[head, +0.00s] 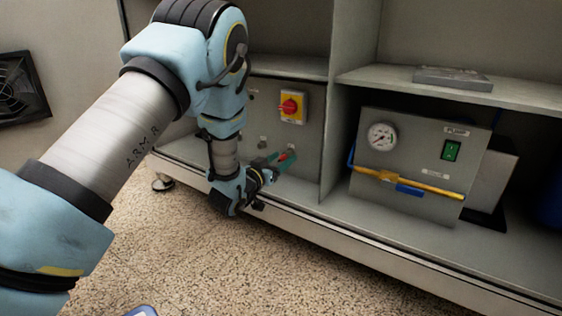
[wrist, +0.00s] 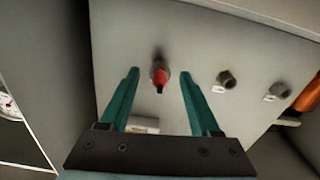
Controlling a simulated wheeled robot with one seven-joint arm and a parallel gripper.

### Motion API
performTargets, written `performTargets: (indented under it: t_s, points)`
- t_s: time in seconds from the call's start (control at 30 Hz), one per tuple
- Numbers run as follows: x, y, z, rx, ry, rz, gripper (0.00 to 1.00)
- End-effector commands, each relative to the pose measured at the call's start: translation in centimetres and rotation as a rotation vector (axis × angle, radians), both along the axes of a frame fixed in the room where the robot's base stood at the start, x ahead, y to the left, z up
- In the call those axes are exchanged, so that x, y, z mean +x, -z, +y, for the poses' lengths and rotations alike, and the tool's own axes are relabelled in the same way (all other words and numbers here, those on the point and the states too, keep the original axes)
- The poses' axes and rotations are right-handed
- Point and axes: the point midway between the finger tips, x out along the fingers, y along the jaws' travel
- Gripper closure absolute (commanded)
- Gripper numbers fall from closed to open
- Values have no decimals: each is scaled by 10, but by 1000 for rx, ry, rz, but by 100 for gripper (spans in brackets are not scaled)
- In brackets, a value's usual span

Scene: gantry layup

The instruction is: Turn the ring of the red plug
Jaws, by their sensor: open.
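The red plug (wrist: 159,77) sits on a grey panel (wrist: 245,65) in the wrist view, with a dark grey ring (wrist: 158,64) at its base. My gripper (wrist: 158,75) is open, with one green finger on each side of the plug and a gap to both. I cannot tell how far the fingertips are from the panel. In the head view my gripper (head: 279,159) is at the lower part of the panel, and a bit of red (head: 283,156) shows at the fingers; the ring cannot be made out there.
Two grey fittings, one here (wrist: 227,79), sit right of the plug in the wrist view. A yellow box with a red rotary switch (head: 291,106) is above my gripper. A pump unit with a gauge (head: 382,136) stands in the right bay, past an upright divider (head: 335,130).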

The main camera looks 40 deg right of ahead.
Motion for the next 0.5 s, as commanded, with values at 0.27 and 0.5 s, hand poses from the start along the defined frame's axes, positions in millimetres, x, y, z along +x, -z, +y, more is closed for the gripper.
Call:
performTargets:
  t_s: [0.27, 0.5]
  points:
    - [0, 0, 0, 0, 0, 0, 58]
    - [0, 0, 0, 0, 0, 0, 85]
